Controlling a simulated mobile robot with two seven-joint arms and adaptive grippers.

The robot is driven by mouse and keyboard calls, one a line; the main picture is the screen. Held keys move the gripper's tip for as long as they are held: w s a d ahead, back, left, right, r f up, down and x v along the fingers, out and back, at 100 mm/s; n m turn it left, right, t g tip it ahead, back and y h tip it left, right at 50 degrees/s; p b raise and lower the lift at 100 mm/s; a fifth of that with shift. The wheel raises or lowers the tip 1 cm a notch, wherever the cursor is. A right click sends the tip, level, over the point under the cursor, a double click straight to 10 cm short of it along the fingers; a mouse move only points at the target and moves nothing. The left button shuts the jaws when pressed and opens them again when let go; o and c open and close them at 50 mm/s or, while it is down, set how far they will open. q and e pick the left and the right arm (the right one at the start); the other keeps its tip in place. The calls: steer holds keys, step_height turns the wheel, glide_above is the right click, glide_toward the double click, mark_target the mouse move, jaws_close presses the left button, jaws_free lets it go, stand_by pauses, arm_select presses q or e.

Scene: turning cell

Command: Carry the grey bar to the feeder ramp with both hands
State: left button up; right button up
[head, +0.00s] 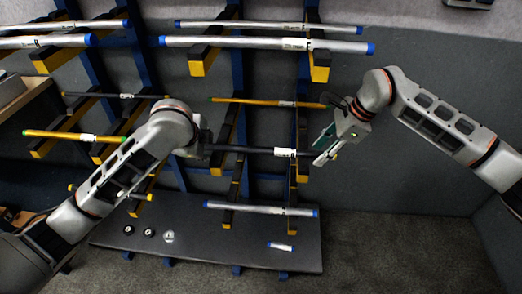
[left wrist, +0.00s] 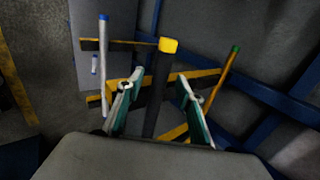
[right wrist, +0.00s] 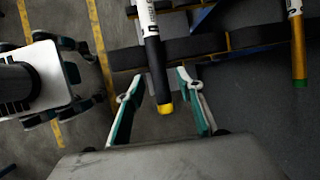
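The grey bar (head: 245,149), dark with a white label, lies level across the rack arms between my two hands. In the left wrist view its yellow-tipped end (left wrist: 168,45) shows beyond my left gripper. In the right wrist view its other yellow tip (right wrist: 166,108) and label show. My left gripper (left wrist: 157,92) is open, with its fingers on either side of the bar. My right gripper (right wrist: 154,86) is open around the bar's right end; I see gaps on both sides. My left wrist hides part of the bar in the head view. I cannot make out the feeder ramp for certain.
The blue rack (head: 240,110) has yellow-tipped arms close to both hands. A yellow bar (head: 265,102) lies above and a silver blue-capped bar (head: 260,208) below. A dark low table (head: 180,262) holds small round parts and a short piece (head: 281,246). Floor at the lower right is clear.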

arm_select(q)
jaws_close()
arm_select(e)
jaws_close()
